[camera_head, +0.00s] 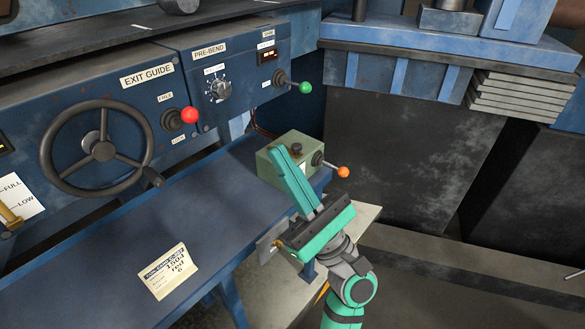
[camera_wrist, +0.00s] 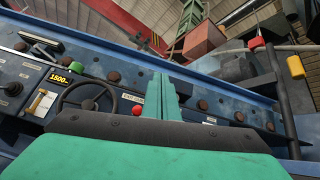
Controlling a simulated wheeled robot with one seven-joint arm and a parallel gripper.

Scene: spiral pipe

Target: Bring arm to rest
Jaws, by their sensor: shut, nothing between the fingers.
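My gripper (camera_head: 291,172) shows in the head view at the right end of the blue bench, its teal fingers pointing up and to the left. The fingers are pressed together with nothing between them. They stand in front of a green box (camera_head: 272,166) with an orange-knobbed lever (camera_head: 343,172), and cover part of it; I cannot tell whether they touch it. In the wrist view my gripper (camera_wrist: 165,85) points up toward the blue machine panel, and the teal fingers are together there too.
The blue panel (camera_head: 135,100) carries a black handwheel (camera_head: 98,149), a red-knobbed lever (camera_head: 188,115) and a green-knobbed lever (camera_head: 305,88). A paper note (camera_head: 168,270) lies on the bench (camera_head: 110,235). A stack of plates (camera_head: 520,98) sits at the upper right. Dark floor lies open to the lower right.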

